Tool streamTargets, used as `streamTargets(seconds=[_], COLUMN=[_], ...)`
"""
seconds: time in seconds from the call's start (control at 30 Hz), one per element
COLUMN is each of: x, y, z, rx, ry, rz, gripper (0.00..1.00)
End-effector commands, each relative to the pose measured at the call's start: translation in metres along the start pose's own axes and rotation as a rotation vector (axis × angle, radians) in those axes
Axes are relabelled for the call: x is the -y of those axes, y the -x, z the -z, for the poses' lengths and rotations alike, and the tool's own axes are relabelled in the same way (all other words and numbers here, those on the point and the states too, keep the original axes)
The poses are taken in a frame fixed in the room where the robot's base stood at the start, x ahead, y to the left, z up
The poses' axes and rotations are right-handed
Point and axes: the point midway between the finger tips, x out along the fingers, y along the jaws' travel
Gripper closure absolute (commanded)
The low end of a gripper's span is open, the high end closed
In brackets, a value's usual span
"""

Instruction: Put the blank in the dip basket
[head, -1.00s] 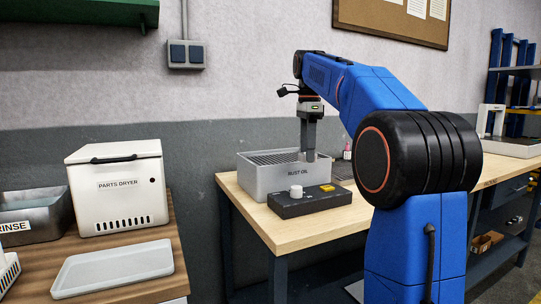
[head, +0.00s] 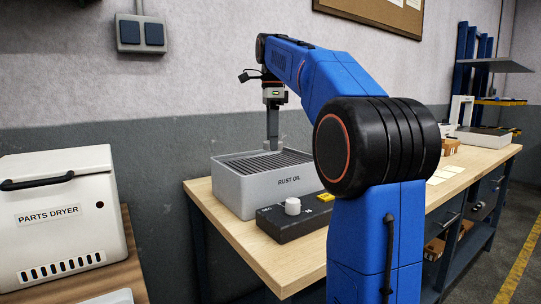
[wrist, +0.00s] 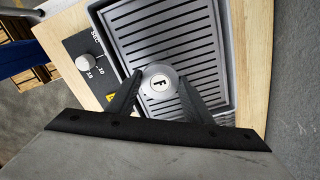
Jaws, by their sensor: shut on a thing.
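The blank is a round, light metal piece with a dark "F" on its top face (wrist: 160,83). In the wrist view it sits between the two fingers of my gripper (wrist: 160,97), which is shut on it. In the head view my gripper (head: 272,148) points down over the grey tank marked RUST OIL (head: 288,182). The slotted dark grey basket (wrist: 190,22) lies inside the tank, beneath the blank. The blank is over the basket's slats; I cannot tell whether it touches them.
A black control box (head: 290,219) with a white knob and yellow button stands at the tank's front. It also shows in the wrist view (wrist: 84,50). The white parts dryer (head: 60,215) stands on a separate wooden table at left. The wall is close behind the tank.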

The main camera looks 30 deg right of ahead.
Motion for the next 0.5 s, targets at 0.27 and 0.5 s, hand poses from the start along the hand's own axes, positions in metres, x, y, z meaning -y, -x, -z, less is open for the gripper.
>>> streamTargets(seconds=[0.27, 0.5], x=[-0.001, 0.0], y=[-0.024, -0.048], z=[0.0, 0.0], rx=[0.0, 0.0], ry=[0.0, 0.0], rz=[0.0, 0.002], gripper=[0.8, 0.8])
